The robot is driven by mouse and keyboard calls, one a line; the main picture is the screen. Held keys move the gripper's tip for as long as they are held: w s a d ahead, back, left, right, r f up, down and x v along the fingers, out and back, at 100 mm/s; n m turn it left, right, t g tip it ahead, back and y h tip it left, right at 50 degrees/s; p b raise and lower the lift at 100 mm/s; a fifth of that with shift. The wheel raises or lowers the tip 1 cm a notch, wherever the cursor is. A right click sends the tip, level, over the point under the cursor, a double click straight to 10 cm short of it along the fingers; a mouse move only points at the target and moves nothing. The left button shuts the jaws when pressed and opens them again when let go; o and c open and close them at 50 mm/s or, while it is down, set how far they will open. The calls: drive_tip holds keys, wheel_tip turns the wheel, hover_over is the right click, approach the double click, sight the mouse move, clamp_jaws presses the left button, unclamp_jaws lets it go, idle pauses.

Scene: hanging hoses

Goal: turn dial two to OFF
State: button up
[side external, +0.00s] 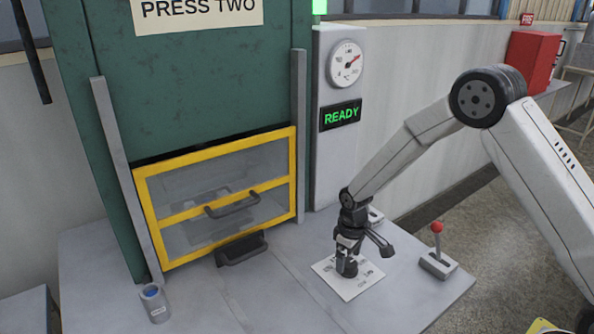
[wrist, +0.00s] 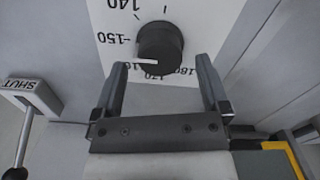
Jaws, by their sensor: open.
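A black round dial (wrist: 160,45) with a white pointer mark stands on a white plate (wrist: 115,40) in the wrist view. No OFF mark is readable. My gripper (wrist: 160,66) is open, its two fingers spread either side of the dial's near edge, with no clear contact. In the side view my gripper (side external: 347,262) points down over the white plate (side external: 361,286) and largely hides the dial.
A lever with a red ball (side external: 437,228) stands right of the plate. A block marked SHUT (wrist: 30,88) shows in the wrist view. The press has a yellow-framed guard (side external: 293,172), apparently shut. A READY sign (side external: 340,115) is lit green. A grey can (side external: 155,305) stands at the front left.

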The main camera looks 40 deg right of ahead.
drive_tip(key=shift+f, duration=1)
drive_tip(key=shift+c, duration=0.2)
drive_tip(key=c, duration=1.2)
drive_tip(key=shift+c, duration=0.2)
